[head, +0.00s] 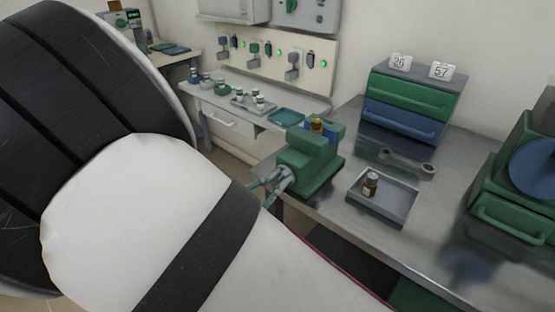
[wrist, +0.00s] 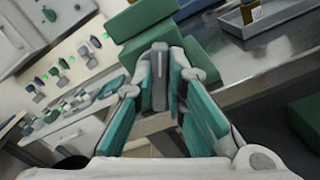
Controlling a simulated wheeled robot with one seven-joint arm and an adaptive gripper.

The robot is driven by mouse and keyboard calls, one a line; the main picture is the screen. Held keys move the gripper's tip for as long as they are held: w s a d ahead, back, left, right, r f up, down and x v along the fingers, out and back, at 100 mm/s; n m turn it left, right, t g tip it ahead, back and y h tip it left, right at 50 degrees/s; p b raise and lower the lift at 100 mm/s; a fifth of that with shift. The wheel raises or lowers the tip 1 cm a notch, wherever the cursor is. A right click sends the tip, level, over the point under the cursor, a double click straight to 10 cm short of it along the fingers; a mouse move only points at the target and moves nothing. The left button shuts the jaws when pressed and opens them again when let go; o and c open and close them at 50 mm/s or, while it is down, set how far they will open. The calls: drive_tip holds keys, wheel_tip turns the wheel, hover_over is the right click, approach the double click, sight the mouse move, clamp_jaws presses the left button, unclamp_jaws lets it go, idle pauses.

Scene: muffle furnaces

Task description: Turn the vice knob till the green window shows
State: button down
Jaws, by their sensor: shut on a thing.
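The green vice (head: 306,163) stands at the left edge of the steel bench. It also shows in the wrist view (wrist: 145,17). Its grey knob (wrist: 159,72) has a flat upright grip with a pale line on its top. My gripper (head: 282,181) is at the vice's near left side. In the wrist view its teal fingers (wrist: 158,95) stand on both sides of the knob and are shut on it. In the head view the knob is mostly hidden by the fingers. I see no green window that I can tell apart from the green body.
An amber bottle (head: 370,185) stands in a grey tray (head: 397,207) right of the vice. A wrench (head: 407,163) lies behind it. A green and blue drawer unit (head: 410,100) stands at the back. My arm covers the left of the head view.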

drive_tip(key=shift+f+m+b, duration=0.1)
drive_tip(key=shift+m+b, duration=0.2)
drive_tip(key=shift+m, duration=1)
drive_tip(key=shift+s, duration=0.1)
drive_tip(key=c, duration=1.6)
unclamp_jaws()
drive_tip(key=v, duration=1.2)
drive_tip(key=shift+d, duration=0.1)
